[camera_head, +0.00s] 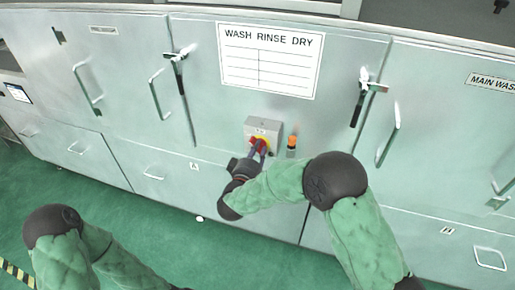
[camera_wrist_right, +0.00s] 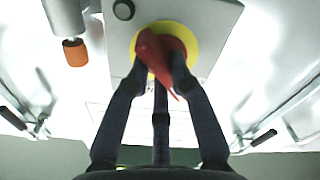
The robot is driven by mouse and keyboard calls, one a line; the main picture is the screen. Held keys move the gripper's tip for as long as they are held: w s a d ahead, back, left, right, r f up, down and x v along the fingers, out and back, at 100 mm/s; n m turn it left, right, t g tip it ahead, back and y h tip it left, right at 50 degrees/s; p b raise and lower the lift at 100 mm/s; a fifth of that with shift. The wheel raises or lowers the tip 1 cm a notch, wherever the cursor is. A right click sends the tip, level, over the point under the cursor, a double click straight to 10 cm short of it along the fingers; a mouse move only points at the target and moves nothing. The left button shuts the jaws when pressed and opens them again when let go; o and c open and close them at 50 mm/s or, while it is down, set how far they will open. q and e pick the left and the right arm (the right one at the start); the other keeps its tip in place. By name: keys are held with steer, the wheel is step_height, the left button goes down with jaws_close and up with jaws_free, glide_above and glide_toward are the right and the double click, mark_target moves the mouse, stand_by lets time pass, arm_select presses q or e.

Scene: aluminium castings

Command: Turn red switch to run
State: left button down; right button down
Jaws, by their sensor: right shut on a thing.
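The red switch (camera_wrist_right: 157,58) sits on a yellow disc (camera_wrist_right: 192,40) on a grey box (camera_head: 250,129) fixed to the cabinet front, below the wash-rinse-dry sign. In the right wrist view its red handle stands slanted, between the fingers. My right gripper (camera_head: 259,150) is shut on the red handle, which it partly hides in the head view. The fingers also show in the right wrist view (camera_wrist_right: 156,82). No run marking is readable. My left arm shows at the lower left of the head view; its gripper is out of view.
An orange-tipped fitting (camera_head: 292,143) sticks out just right of the switch box and shows large in the right wrist view (camera_wrist_right: 75,52). Cabinet doors have bar handles (camera_head: 156,94) and black-gripped latches (camera_head: 358,108) on both sides. The green floor (camera_head: 190,262) in front is mostly clear.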

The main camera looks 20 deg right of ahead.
steer(key=m, duration=0.4)
steer(key=shift+f, duration=0.2)
steer(key=shift+m+b, duration=0.65)
steer(key=shift+m, duration=1.55)
steer(key=c, duration=1.1)
jaws_free()
steer(key=shift+s, duration=0.1)
steer(key=v, duration=1.2)
